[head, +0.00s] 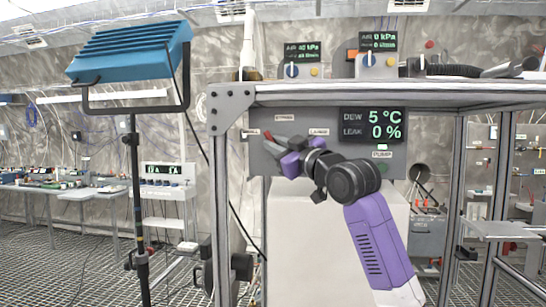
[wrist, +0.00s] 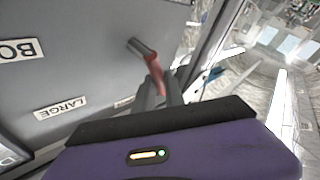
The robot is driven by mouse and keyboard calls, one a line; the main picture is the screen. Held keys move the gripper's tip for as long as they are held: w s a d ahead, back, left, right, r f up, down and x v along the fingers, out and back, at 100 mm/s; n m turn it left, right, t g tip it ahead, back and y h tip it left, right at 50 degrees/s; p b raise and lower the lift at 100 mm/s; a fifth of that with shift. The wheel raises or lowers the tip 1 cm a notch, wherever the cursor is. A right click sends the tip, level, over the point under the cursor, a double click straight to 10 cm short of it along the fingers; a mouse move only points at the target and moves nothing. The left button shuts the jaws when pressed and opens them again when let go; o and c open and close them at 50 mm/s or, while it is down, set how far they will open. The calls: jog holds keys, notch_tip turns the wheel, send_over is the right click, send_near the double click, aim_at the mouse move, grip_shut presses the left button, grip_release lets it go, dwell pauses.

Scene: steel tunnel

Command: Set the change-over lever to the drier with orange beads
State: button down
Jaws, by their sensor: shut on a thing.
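The lever with a red grip (head: 267,134) sits at the left end of the grey panel (head: 330,122), left of my arm. In the wrist view the red lever (wrist: 154,74) runs from a grey metal pivot on the panel down between my fingers. My gripper (head: 274,142) is shut on the lever; its fingers show in the wrist view (wrist: 168,93). My fingers cover the lower end of the lever. I cannot make out a drier with orange beads in either view.
A steel frame post (head: 218,200) stands close left of the lever. A blue lamp on a stand (head: 130,50) is further left. A white cabinet (head: 310,240) is below.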

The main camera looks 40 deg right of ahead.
jog(key=shift+s+d+f+m+g+h+b, duration=0.45)
jog(key=shift+m+g+h+b, duration=0.95)
jog(key=shift+m+h, duration=2.75)
jog(key=shift+s+d+f+m+g+h+b, duration=0.15)
jog(key=shift+s+d+m+g+h+b, duration=0.8)
jog(key=shift+m+h, duration=3.2)
jog(key=shift+s+d+f+m+g+h+b, duration=0.1)
jog(key=shift+s+f+m+g+h+b, duration=0.3)
jog(key=shift+m+g+h+b, duration=3.55)
jog(key=m+t+y+p, duration=0.3)
jog(key=m+t, duration=0.1)
jog(key=m, duration=0.1)
jog(key=shift+s+r+t, duration=0.1)
jog(key=shift+s+t, duration=0.05)
jog(key=shift+t, duration=0.25)
jog(key=c, duration=1.4)
grip_release()
jog(key=b+v, duration=0.1)
jog(key=v, duration=0.6)
jog(key=shift+s+a+f, duration=0.15)
jog(key=shift+a+f, duration=0.1)
